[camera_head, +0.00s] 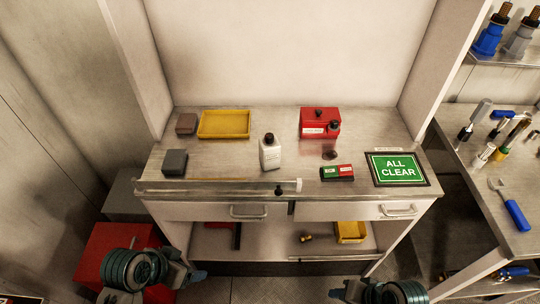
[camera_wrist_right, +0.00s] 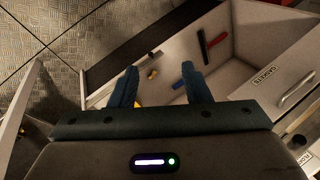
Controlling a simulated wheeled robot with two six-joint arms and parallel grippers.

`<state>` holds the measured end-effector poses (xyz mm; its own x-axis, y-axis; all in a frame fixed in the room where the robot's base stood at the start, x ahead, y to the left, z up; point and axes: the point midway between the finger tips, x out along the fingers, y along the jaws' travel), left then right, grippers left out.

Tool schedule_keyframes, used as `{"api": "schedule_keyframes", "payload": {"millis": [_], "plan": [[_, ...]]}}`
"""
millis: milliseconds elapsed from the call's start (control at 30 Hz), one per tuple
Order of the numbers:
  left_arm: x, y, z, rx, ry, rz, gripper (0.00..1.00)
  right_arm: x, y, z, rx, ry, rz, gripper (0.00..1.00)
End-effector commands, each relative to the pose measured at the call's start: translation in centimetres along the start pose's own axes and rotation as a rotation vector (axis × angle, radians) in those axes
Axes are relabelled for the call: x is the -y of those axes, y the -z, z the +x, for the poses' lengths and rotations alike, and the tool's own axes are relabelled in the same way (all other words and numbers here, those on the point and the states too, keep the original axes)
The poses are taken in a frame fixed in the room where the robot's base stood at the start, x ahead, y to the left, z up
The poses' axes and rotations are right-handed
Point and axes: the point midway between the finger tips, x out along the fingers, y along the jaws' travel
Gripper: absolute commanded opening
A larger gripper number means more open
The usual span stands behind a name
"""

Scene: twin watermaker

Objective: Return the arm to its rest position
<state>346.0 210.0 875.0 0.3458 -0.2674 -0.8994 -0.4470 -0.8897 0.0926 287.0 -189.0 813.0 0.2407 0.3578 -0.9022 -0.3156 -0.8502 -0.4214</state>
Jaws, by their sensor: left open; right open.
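My left gripper (camera_head: 192,275) is low at the lower left of the head view, in front of the workbench (camera_head: 220,150). Its jaws look small and dark there, with nothing seen in them. My right gripper (camera_head: 341,292) shows only partly at the bottom edge of the head view. In the right wrist view its two blue fingers (camera_wrist_right: 162,84) stand apart with nothing gripped between them.
The benchtop holds a yellow tray (camera_head: 224,125), a white bottle (camera_head: 270,153), a red box (camera_head: 320,122) and an ALL CLEAR sign (camera_head: 398,168). A red cabinet (camera_head: 105,250) is beside my left arm. A tool table (camera_head: 490,170) stands at right. Floor shows between the arms.

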Motion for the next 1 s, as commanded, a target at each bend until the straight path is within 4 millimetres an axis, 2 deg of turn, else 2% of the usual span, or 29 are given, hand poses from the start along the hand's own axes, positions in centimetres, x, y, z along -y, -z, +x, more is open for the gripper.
{"api": "schedule_keyframes", "payload": {"millis": [33,200,533,600,767,1000], "plan": [[0.1,-1.3,-0.4,0.023,0.035,-0.036,0.75,-0.6,0.3,-1.1,-0.025,-0.047,-0.070,0.43],[0.9,-4.3,-1.9,0.076,0.150,-0.147,0.75,-2.3,1.1,-4.2,-0.083,-0.196,-0.269,0.43],[2.0,-8.6,-5.0,0.130,0.335,-0.308,0.75,-4.7,2.2,-9.8,-0.139,-0.442,-0.532,0.43],[2.5,-8.7,-3.2,0.135,0.328,-0.307,0.75,-5.4,2.5,-7.9,-0.128,-0.436,-0.523,0.43],[3.4,-9.4,-0.1,0.145,0.325,-0.310,0.75,-6.6,3.2,-5.0,-0.118,-0.436,-0.515,0.43],[4.8,-11.3,5.5,0.165,0.320,-0.317,0.75,-9.2,3.7,0.5,-0.099,-0.439,-0.504,0.43]]}}
